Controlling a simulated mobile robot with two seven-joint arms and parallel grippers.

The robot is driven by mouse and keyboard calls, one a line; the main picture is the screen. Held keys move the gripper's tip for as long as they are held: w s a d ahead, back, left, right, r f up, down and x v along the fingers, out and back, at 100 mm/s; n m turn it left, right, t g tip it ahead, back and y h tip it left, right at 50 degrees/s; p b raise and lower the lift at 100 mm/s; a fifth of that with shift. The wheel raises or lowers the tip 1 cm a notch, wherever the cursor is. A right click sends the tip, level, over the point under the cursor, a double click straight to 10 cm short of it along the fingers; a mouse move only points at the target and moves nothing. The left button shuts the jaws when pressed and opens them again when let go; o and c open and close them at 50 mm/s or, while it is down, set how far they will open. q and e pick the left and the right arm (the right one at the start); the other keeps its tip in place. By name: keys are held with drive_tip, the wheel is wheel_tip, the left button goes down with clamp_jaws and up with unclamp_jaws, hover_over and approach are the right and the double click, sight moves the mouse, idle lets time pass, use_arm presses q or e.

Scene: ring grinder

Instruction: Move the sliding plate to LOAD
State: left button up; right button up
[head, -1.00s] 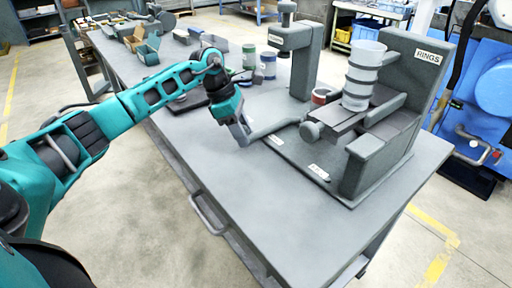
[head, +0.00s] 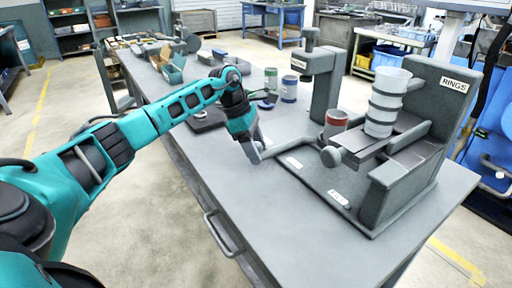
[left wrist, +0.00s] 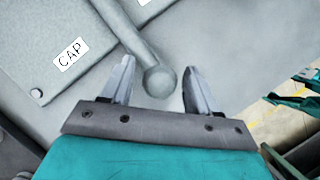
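The grinder's grey base plate (head: 318,178) lies on the table in the head view. A grey rod (head: 287,147) reaches left from it towards my left gripper (head: 254,153). In the left wrist view, the rod ends in a round grey knob (left wrist: 160,81). My left gripper (left wrist: 158,68) is open, with the knob between its fingers and gaps showing on both sides. A dark plate (head: 362,143) with another round knob (head: 331,156) sits by the ring stack (head: 383,105). I cannot tell which part is the sliding plate; no LOAD mark is readable. My right gripper is out of view.
The RINGS tower (head: 440,110) and a grey press column (head: 325,80) stand on the base. A red-rimmed cup (head: 335,122) is between them. The table's near left part is clear.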

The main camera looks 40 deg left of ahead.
use_arm(q)
drive_tip(key=shift+r, duration=0.1)
drive_tip(key=v, duration=1.2)
drive_tip(key=shift+a+r+p, duration=0.15)
drive_tip(key=shift+r+p, duration=0.15)
drive_tip(key=shift+p, duration=0.1)
drive_tip(key=shift+s, duration=0.15)
